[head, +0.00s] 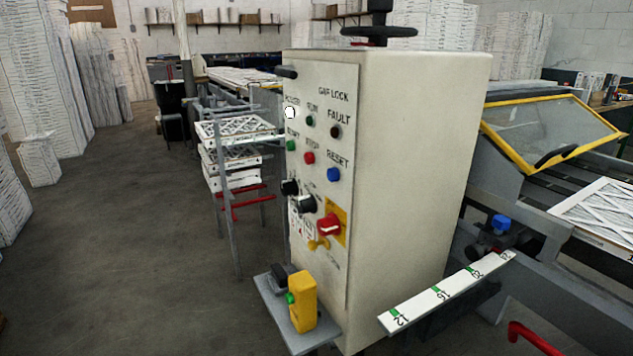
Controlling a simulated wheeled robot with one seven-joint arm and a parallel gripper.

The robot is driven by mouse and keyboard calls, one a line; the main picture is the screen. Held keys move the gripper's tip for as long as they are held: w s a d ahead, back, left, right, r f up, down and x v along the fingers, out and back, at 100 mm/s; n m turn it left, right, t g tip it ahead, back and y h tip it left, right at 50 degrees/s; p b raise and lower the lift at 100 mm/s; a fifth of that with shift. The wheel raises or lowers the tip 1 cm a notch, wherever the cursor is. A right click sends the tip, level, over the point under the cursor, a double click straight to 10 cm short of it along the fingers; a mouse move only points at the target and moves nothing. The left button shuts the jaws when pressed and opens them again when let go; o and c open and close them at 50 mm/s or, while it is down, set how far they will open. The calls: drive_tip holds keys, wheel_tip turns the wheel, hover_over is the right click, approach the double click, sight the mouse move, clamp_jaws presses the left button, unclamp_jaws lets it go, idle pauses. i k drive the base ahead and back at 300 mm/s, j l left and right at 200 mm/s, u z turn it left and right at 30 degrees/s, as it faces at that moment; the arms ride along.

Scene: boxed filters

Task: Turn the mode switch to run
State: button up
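The control cabinet (415,150) stands in the middle of the head view, its panel (338,110) turned to the left and seen at a steep angle. Two black knobs, one at the panel's left edge (289,187) and one just right of it (305,204), sit below the push buttons. The mode switch may be one of them; their labels and pointer positions are too small to read. Right of them is a red rotary switch (329,225) on a yellow plate. My gripper is not in view.
Above the knobs are a green button (291,146), a red button (309,158) and a blue reset button (334,174). A grey shelf (290,318) with a yellow box (302,302) juts out below. A numbered white scale (445,293) sticks out right. Floor (130,240) at left is clear.

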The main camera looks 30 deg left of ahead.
sight(306, 204)
drive_tip(key=j, duration=0.75)
drive_tip(key=i+j+u, duration=0.15)
drive_tip(key=j, duration=0.55)
drive_tip(key=k, duration=0.05)
